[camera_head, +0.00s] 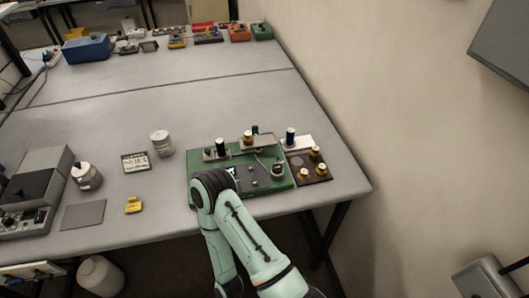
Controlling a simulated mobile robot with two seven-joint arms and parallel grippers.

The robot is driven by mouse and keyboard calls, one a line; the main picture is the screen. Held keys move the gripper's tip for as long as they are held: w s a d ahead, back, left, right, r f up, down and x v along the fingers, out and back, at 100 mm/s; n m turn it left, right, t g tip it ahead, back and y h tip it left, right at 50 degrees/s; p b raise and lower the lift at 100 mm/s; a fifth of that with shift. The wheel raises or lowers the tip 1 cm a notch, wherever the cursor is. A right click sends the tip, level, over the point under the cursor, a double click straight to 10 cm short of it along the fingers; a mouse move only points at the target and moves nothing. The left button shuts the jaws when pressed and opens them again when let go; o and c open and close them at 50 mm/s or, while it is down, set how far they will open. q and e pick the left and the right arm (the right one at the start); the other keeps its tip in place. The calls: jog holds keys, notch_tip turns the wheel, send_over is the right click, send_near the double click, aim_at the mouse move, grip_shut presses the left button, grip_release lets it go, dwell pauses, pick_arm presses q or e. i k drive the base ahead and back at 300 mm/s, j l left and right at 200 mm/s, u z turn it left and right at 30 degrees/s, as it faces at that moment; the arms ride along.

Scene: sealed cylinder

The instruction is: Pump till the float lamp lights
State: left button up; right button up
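A green board (202,171) lies near the right end of the grey table. It carries a dark upright cylinder (220,148) on a grey plate, a brass-coloured part (247,137) and a small grey-and-black fitting (277,169). I cannot tell which part is the pump, the sealed cylinder or the float lamp, nor whether any lamp is lit. A bent joint of one pale green arm, mine, covers the board's front left. No fingers show on this arm, and my other arm is out of view.
A brown plate (323,174) with brass knobs adjoins the board's right side, near the wall. A white can (161,143), a display card (135,162), a yellow block (133,205) and a grey kettle-like pot (86,176) stand left. The table's middle is clear.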

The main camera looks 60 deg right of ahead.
aim_at(277, 168)
jog(key=z, duration=1.85)
jog(key=k+z, duration=0.1)
jog(key=z, duration=0.25)
jog(key=k+z, duration=0.1)
jog(key=z, duration=0.25)
